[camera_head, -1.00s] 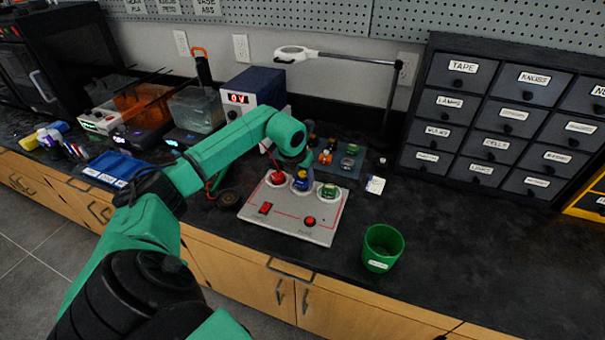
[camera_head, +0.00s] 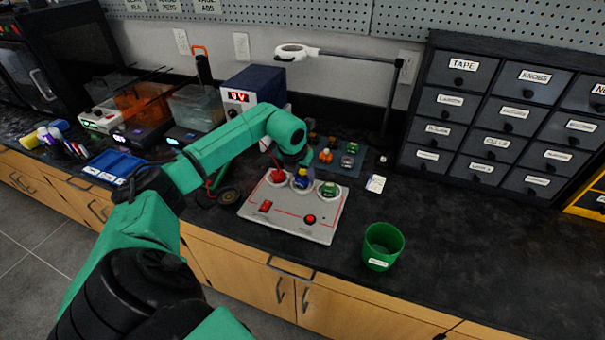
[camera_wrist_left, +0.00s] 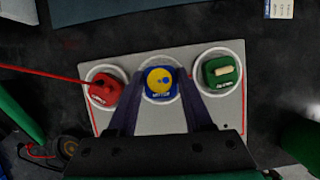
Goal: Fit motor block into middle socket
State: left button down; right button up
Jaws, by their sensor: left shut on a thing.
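The blue motor block (camera_wrist_left: 159,82), with a yellow disc on top, is at the middle socket (camera_wrist_left: 149,99) of the grey board (camera_head: 318,222). It also shows under my wrist in the head view (camera_head: 301,182). My left gripper (camera_wrist_left: 159,88) is shut on the block, with a dark finger on each side. The block looks upright within the pale ring; whether it is fully seated I cannot tell. A red block (camera_wrist_left: 105,89) stands in the left socket and a green block (camera_wrist_left: 221,71) in the right socket. My right gripper is not in view.
A green cup (camera_head: 383,246) stands right of the board. A small mat (camera_head: 347,166) with several small parts lies behind it. A red wire (camera_wrist_left: 40,73) runs to the red block.

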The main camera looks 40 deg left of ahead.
aim_at(302, 174)
pick_arm(q)
jog(key=shift+f+b, duration=0.45)
jog(key=shift+f, duration=0.15)
jog(key=c, duration=0.6)
grip_release()
jog(key=shift+r, duration=0.1)
jog(key=shift+s+r+p, duration=0.1)
jog(key=shift+r+p, duration=0.25)
jog(key=p+v, duration=0.3)
jog(key=v, duration=0.2)
jog(key=p+v, duration=0.2)
jog(key=v, duration=0.3)
jog(key=shift+s+d, duration=0.1)
jog(key=shift+s, duration=0.1)
